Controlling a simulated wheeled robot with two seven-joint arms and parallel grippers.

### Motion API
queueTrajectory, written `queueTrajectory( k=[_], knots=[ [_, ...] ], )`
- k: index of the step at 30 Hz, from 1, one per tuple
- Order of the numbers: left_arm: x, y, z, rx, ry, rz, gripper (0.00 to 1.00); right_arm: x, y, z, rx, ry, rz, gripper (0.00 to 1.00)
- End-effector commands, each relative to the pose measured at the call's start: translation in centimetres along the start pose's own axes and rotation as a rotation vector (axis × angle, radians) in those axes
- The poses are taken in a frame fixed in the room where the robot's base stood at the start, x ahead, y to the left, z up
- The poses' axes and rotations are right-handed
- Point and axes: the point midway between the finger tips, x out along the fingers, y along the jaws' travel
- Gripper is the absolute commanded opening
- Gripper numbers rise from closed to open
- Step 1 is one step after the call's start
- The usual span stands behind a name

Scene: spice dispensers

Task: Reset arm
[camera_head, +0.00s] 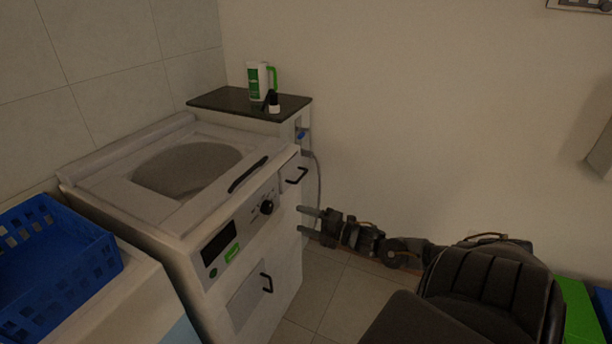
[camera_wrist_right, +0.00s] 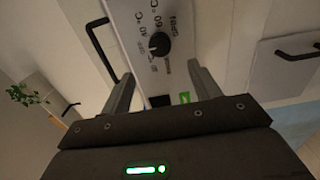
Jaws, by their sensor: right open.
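My right gripper (camera_head: 308,221) is open and empty in the head view, just right of the washing machine's front. In the right wrist view its two fingers (camera_wrist_right: 162,88) stand apart, with the machine's control panel (camera_wrist_right: 150,35) and its dark knob (camera_wrist_right: 159,44) beyond them. The washing machine (camera_head: 150,235) is white, with a round window in its top, a black handle on the lid and black handles on its front. The knob also shows in the head view (camera_head: 267,207). My left gripper is not in view.
A blue basket (camera_head: 105,262) sits on a white surface at the left. A small dark-topped cabinet (camera_head: 225,101) behind the machine holds a white and green jug (camera_head: 257,82) and a small dark bottle (camera_head: 273,103). A green box (camera_head: 580,310) stands at the lower right. Tiled floor is clear before the machine.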

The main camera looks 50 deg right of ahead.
Motion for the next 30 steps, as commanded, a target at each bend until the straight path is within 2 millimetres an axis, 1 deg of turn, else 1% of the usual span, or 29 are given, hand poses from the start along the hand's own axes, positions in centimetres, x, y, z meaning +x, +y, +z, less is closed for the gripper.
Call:
queueTrajectory(
  k=[6,13,14,16,17,18,20,21,23,24,26,27,29,30],
  knots=[
    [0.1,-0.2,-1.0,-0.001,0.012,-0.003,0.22,0.0,0.0,0.0,0.000,0.000,0.000,0.62],
    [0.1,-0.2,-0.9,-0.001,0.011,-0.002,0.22,0.0,-0.1,0.1,0.028,-0.005,-0.004,0.62],
    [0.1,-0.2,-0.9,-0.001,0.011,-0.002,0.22,0.0,-0.3,0.2,0.052,-0.014,-0.013,0.62],
    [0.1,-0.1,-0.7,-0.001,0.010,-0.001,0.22,-0.5,-2.1,1.9,0.115,-0.068,-0.069,0.62],
    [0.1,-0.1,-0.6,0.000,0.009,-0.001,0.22,-0.9,-3.1,2.9,0.138,-0.099,-0.099,0.62],
    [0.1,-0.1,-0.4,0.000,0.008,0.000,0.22,-1.6,-5.0,4.3,0.176,-0.151,-0.140,0.62],
    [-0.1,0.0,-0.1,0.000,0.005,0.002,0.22,-3.3,-8.5,6.3,0.250,-0.242,-0.205,0.62],
    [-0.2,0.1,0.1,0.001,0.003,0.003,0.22,-4.7,-11.2,7.4,0.306,-0.312,-0.248,0.62],
    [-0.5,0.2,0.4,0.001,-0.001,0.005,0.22,-7.2,-15.3,8.6,0.392,-0.417,-0.312,0.62],
    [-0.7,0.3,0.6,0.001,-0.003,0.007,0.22,-8.9,-18.1,8.9,0.449,-0.487,-0.352,0.62],
    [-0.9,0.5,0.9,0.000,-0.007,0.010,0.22,-11.8,-22.1,8.9,0.532,-0.586,-0.411,0.62],
    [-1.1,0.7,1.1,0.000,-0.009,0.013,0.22,-13.7,-24.8,8.5,0.586,-0.650,-0.449,0.62],
    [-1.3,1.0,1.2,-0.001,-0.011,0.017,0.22,-16.6,-28.6,7.3,0.663,-0.740,-0.506,0.62],
    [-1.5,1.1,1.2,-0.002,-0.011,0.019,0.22,-18.6,-31.0,6.3,0.713,-0.800,-0.544,0.62]
  ],
)
